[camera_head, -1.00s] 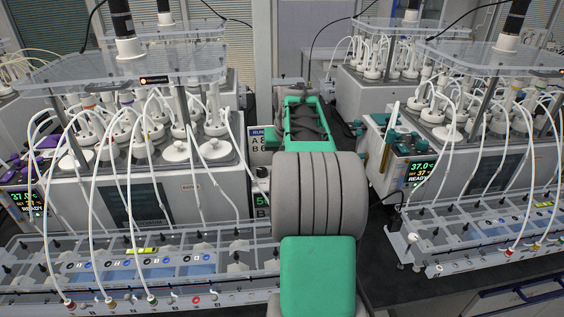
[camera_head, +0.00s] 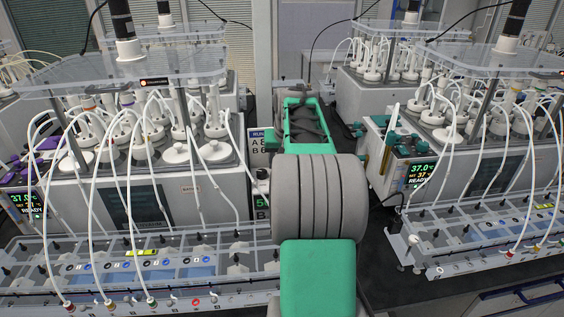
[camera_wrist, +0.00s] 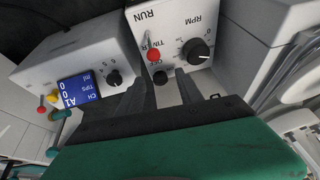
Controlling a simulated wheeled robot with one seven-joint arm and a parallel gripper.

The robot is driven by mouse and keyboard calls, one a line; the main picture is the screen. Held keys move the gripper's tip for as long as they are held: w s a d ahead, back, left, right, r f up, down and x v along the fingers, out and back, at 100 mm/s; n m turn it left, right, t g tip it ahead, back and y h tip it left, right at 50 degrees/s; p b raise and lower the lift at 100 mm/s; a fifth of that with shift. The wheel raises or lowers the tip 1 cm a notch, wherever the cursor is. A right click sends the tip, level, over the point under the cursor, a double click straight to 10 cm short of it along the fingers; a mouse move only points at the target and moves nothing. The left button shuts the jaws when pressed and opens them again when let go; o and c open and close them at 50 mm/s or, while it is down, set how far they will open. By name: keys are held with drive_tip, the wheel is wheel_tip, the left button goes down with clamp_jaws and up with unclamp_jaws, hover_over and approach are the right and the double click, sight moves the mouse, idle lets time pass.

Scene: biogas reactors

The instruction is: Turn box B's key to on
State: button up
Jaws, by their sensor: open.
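In the wrist view a white box (camera_wrist: 177,22) marked RUN, RPM and TIMER faces my gripper. It carries a black dial (camera_wrist: 195,52), a red-tipped lever (camera_wrist: 154,56) and a small round black part (camera_wrist: 160,77) below the lever. I cannot tell whether that part is a key, nor which box is box B, as no such letter is readable there. My gripper (camera_wrist: 160,88) is open, its dark fingers apart, with the round black part showing between the tips. I cannot tell whether they touch it. In the head view my arm hides the gripper.
A second box (camera_wrist: 105,38) with a blue display (camera_wrist: 80,87) and a dial stands left in the wrist view. Tube-filled reactors (camera_head: 180,190) crowd both sides.

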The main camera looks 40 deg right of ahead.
drive_tip(key=v, duration=0.7)
drive_tip(key=shift+s+r+b, duration=0.15)
drive_tip(key=shift+r+b, duration=0.15)
drive_tip(key=shift+b, duration=0.05)
